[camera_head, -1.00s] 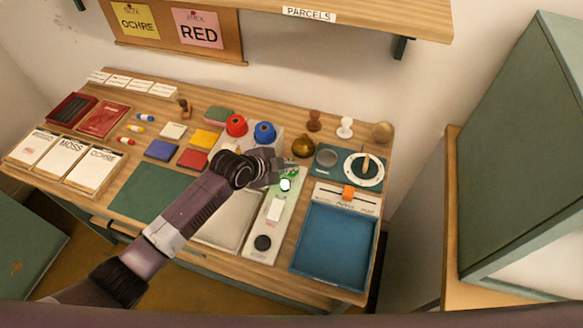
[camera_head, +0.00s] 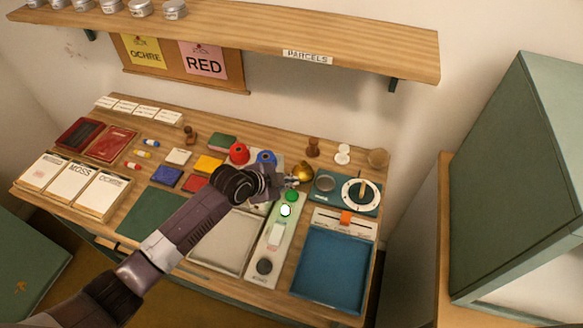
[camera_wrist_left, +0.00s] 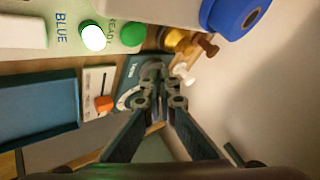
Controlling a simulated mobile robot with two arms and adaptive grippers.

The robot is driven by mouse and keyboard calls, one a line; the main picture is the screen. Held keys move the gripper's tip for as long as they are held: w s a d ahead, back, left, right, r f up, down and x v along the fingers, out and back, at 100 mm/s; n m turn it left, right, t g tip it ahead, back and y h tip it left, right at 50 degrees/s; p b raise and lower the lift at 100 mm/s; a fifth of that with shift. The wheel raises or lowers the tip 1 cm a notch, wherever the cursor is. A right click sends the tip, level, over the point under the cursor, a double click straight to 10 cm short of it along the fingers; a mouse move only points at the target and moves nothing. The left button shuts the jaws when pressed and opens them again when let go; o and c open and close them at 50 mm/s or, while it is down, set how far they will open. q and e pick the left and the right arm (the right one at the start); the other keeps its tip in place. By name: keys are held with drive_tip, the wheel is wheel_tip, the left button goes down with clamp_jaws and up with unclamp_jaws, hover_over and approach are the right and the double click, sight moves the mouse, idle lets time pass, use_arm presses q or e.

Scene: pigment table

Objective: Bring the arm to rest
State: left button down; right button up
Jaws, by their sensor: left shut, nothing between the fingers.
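My left arm comes in from the lower left of the head view and reaches over the middle of the wooden table (camera_head: 205,278). Its gripper (camera_head: 290,182) is above the table near the brass bell-like object (camera_head: 302,172) and the panel with a green button (camera_head: 291,196) and a glowing white light (camera_head: 285,210). In the left wrist view the fingers of the gripper (camera_wrist_left: 161,92) are together with nothing between them. The green button (camera_wrist_left: 133,34) and white light (camera_wrist_left: 93,37) lie to the upper left there, apart from the fingers. My right gripper is out of view.
A blue tray (camera_head: 331,268) and a dial (camera_head: 361,193) are at the table's right. Red (camera_head: 239,153) and blue (camera_head: 266,157) spools stand behind the gripper. A shelf (camera_head: 230,32) overhangs the back. A green cabinet (camera_head: 515,180) is at the right.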

use_arm(q)
drive_tip(key=shift+n, duration=0.7)
drive_tip(key=s, duration=0.4)
drive_tip(key=shift+s+d+f, duration=0.2)
drive_tip(key=shift+s+f, duration=0.05)
drive_tip(key=shift+f, duration=0.15)
drive_tip(key=s+n, duration=0.1)
drive_tip(key=s, duration=0.1)
drive_tip(key=s+a+n, duration=0.1)
drive_tip(key=s, duration=0.1)
drive_tip(key=s+a+n+g, duration=0.1)
drive_tip(key=s, duration=0.2)
drive_tip(key=shift+f+y, duration=0.1)
drive_tip(key=shift+y, duration=0.3)
drive_tip(key=s+a+r+n+g+y, duration=0.2)
drive_tip(key=s+a+n+y, duration=0.3)
drive_tip(key=s+a+n, duration=1.05)
drive_tip(key=s+a+f+m+g+b, duration=0.1)
drive_tip(key=s+a+f+m+b, duration=0.2)
drive_tip(key=f, duration=1.3)
drive_tip(key=s+f+m+g+b, duration=0.15)
drive_tip(key=s+f, duration=0.25)
drive_tip(key=f, duration=1.1)
drive_tip(key=s+a+f+b, duration=0.3)
drive_tip(key=s+f+b, duration=0.2)
drive_tip(key=s+f, duration=1.2)
wheel_tip(320, 180, down, 4)
drive_tip(key=shift+s+r, duration=0.2)
